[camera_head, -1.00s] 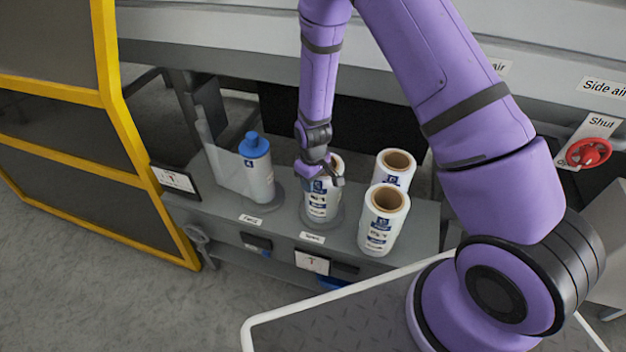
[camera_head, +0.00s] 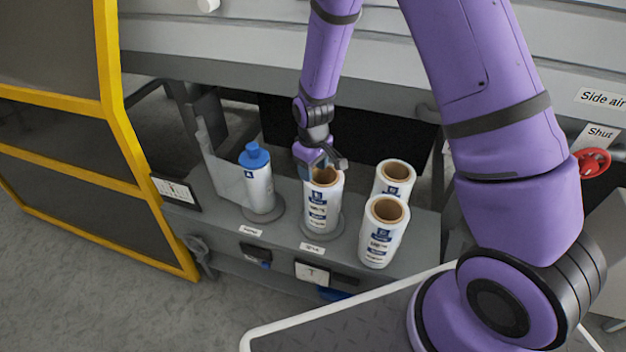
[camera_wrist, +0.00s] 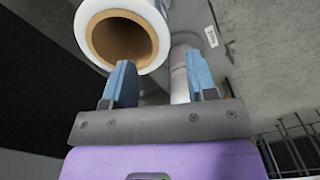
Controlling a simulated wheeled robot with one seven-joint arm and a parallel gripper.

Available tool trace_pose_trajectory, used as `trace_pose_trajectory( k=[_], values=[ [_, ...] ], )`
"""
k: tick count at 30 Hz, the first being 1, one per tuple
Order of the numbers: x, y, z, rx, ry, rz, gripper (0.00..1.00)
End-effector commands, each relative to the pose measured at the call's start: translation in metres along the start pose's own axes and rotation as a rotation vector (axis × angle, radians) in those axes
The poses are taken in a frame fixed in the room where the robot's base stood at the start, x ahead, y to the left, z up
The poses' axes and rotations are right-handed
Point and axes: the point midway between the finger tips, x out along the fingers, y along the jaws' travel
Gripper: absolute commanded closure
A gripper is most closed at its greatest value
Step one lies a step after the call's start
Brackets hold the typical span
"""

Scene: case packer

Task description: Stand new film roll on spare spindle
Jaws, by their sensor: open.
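A white film roll (camera_head: 323,205) with a brown core stands upright on the round grey base (camera_head: 335,229) of the middle station, whose label is too small to read surely. No spindle shows in its core. My gripper (camera_head: 325,162) is open just above and behind the roll's top rim. In the wrist view the roll's open end (camera_wrist: 120,40) lies beyond the left blue finger, outside the gap. My gripper (camera_wrist: 160,84) is empty there. A pale cylinder (camera_wrist: 180,75) shows farther off behind the fingers; I cannot tell which thing it is.
A blue-capped roll (camera_head: 257,183) stands on the left base. Two more film rolls, one in front (camera_head: 383,232) and one behind (camera_head: 397,177), stand close on the right of the grey shelf (camera_head: 285,236). A yellow-framed guard (camera_head: 125,150) is at left. A machine beam (camera_head: 240,55) runs above.

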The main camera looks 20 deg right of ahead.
Motion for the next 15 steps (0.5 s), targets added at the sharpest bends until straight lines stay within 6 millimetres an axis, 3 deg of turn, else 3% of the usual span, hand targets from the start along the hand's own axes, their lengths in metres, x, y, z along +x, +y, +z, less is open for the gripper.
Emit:
trace_pose_trajectory(
  k=[6,15],
  values=[
    [-0.023,0.0,0.0,0.0,0.002,0.0,0.48],
    [-0.032,0.001,0.0,0.003,0.003,0.001,0.48]
  ],
)
